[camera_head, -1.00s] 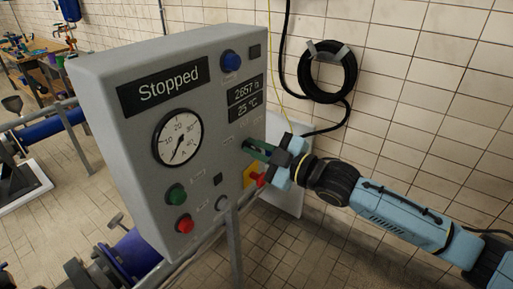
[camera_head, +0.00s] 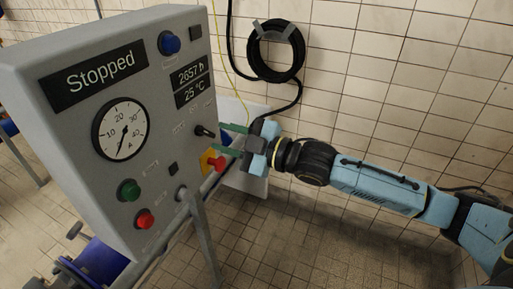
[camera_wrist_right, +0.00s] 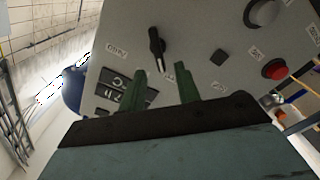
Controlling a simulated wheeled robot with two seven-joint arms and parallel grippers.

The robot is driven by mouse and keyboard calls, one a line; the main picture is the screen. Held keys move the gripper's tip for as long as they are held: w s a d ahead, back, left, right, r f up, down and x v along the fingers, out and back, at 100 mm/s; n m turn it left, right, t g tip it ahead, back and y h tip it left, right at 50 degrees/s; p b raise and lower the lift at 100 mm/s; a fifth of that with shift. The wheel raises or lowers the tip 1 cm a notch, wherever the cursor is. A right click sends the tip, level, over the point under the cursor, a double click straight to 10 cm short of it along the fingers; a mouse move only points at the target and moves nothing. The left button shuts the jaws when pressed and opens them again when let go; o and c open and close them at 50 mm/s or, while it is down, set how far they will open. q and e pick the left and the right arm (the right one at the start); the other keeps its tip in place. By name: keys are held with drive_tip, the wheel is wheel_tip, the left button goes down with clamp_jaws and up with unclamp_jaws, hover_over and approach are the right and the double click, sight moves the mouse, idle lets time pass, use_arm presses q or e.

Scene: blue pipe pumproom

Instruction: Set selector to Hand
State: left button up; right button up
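The selector (camera_head: 204,131) is a small black knob on the grey panel's front, below the two displays. In the wrist view the selector (camera_wrist_right: 157,47) shows a long black handle, slightly tilted, with small labels around it that I cannot read surely. My right gripper (camera_head: 217,137) has its green fingers apart, just right of the knob. In the wrist view the right gripper (camera_wrist_right: 162,74) is open and empty, and the knob is beyond its fingertips, with no visible contact. My left gripper is not in view.
The control panel (camera_head: 170,220) reads "Stopped". A red emergency button (camera_head: 215,163) on yellow sits just below the fingers. Green (camera_head: 129,190) and red (camera_head: 145,218) buttons are lower left. A black hose coil (camera_head: 276,51) hangs on the tiled wall. Floor at right is free.

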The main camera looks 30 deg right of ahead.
drive_tip(key=b+v, duration=0.1)
drive_tip(key=v, duration=0.8)
drive_tip(key=shift+b, duration=0.3)
